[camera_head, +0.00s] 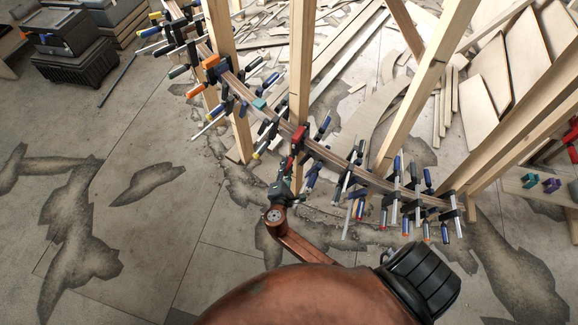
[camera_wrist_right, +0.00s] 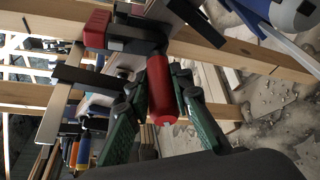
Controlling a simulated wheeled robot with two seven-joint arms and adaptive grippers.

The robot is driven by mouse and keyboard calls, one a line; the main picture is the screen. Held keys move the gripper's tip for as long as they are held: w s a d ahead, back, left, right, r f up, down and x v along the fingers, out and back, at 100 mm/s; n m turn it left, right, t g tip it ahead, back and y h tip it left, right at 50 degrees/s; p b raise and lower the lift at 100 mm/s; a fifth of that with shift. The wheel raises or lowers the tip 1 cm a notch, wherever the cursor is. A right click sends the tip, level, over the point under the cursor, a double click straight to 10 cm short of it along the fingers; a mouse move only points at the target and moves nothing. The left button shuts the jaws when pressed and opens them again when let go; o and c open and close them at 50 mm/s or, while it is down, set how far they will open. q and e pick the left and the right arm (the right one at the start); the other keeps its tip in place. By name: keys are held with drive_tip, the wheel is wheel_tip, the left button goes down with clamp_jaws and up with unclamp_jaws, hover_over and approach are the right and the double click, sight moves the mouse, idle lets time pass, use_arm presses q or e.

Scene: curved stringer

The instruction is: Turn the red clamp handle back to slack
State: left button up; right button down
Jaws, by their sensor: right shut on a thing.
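The red clamp handle (camera_wrist_right: 161,92) sits between the two green fingers of my right gripper (camera_wrist_right: 163,112) in the right wrist view. The fingers are shut on it. The handle belongs to a clamp with a red jaw body (camera_wrist_right: 97,29) and a dark bar. In the head view the red clamp (camera_head: 298,139) is on the curved wooden stringer (camera_head: 322,152), near its middle. My right gripper (camera_head: 284,180) reaches it from below there, and the handle is mostly hidden by it. My left gripper is not in view.
Several clamps with blue, orange and black handles (camera_head: 397,170) crowd the stringer on both sides. Wooden posts (camera_head: 300,60) rise behind it. Loose boards (camera_head: 345,45) lie at the back. Black cases (camera_head: 75,60) stand at the far left. The cracked floor (camera_head: 150,220) at left is clear.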

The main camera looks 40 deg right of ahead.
drive_tip(key=n+g+p, duration=0.1)
drive_tip(key=n+p, duration=0.1)
drive_tip(key=p, duration=0.1)
drive_tip(key=n+g+p, duration=0.1)
drive_tip(key=n+p, duration=0.1)
drive_tip(key=p, duration=0.2)
drive_tip(key=shift+w+r, duration=0.15)
drive_tip(key=shift+r, duration=0.25)
drive_tip(key=shift+f+n+g+p, duration=0.1)
drive_tip(key=shift+n+g+p, duration=0.65)
drive_tip(key=shift+p, duration=0.2)
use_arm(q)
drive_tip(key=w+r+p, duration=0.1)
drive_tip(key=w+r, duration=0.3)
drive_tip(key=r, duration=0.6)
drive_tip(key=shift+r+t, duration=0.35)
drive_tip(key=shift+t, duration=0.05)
use_arm(e)
drive_tip(key=shift+f+n+g+h, duration=0.15)
drive_tip(key=shift+n+g+h, duration=0.2)
drive_tip(key=shift+n, duration=0.3)
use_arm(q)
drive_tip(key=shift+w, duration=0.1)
use_arm(e)
drive_tip(key=shift+f, duration=0.1)
drive_tip(key=c, duration=1.7)
unclamp_jaws()
drive_tip(key=shift+c, duration=0.2)
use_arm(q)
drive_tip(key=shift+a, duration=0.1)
